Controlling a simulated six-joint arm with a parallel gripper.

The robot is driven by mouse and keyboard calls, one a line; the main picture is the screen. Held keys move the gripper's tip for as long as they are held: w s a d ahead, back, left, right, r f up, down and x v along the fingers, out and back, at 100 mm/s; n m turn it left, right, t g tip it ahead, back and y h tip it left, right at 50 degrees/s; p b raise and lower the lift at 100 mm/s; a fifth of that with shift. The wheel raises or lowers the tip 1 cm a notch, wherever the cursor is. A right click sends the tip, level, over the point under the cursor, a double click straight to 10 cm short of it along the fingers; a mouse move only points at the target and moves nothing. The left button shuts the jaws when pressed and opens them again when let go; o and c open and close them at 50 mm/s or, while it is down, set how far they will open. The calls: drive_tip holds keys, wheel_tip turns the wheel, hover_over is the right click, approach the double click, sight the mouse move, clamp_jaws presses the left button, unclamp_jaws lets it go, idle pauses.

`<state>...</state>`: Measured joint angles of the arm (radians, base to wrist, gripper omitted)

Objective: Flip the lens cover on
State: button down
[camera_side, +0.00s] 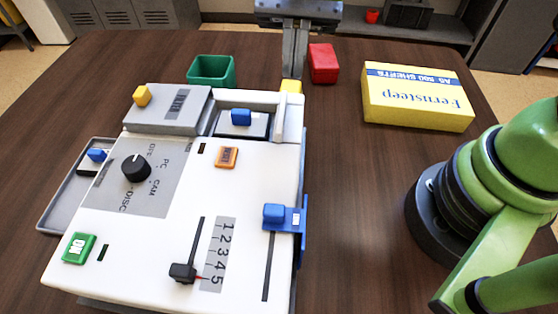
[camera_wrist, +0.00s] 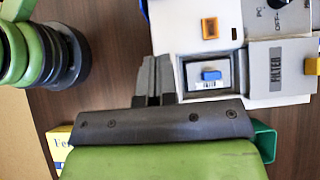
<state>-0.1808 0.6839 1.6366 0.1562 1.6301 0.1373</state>
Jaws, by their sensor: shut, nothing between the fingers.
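The white device (camera_side: 190,205) stands on the table. At its far edge a grey FILTER plate (camera_side: 200,97) with a yellow knob (camera_side: 142,95) lies beside an open recess holding a blue-handled block (camera_side: 240,121). A raised white bar (camera_side: 290,120) with a yellow end (camera_side: 291,87) runs along the recess's right side. Which part is the lens cover I cannot tell. My gripper (camera_side: 293,72) is shut and empty, just behind the yellow end; contact is unclear. In the wrist view the fingers (camera_wrist: 154,65) sit beside the recess, and the yellow end is not visible.
A green bin (camera_side: 211,71) and a red box (camera_side: 323,63) stand behind the device. A yellow paper pack (camera_side: 418,97) lies at the right. A blue slider (camera_side: 275,214) protrudes from the device's right side. A grey tray (camera_side: 60,195) lies at left. Table between device and pack is clear.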

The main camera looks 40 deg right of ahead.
sight(276, 208)
drive_tip(key=shift+w+a+f, duration=0.1)
drive_tip(key=shift+a+f, duration=0.2)
drive_tip(key=shift+f, duration=0.25)
drive_tip(key=shift+s+a+f, duration=0.3)
drive_tip(key=shift+f, duration=0.05)
drive_tip(key=shift+g, duration=0.3)
drive_tip(key=x, duration=0.8)
drive_tip(key=shift+s+a+f, duration=0.1)
drive_tip(key=shift+s+f, duration=0.05)
drive_tip(key=shift+s+a+f, duration=0.2)
drive_tip(key=shift+s+a, duration=0.95)
drive_tip(key=shift+a, duration=0.1)
drive_tip(key=shift+s+a, duration=0.3)
drive_tip(key=shift+s, duration=0.05)
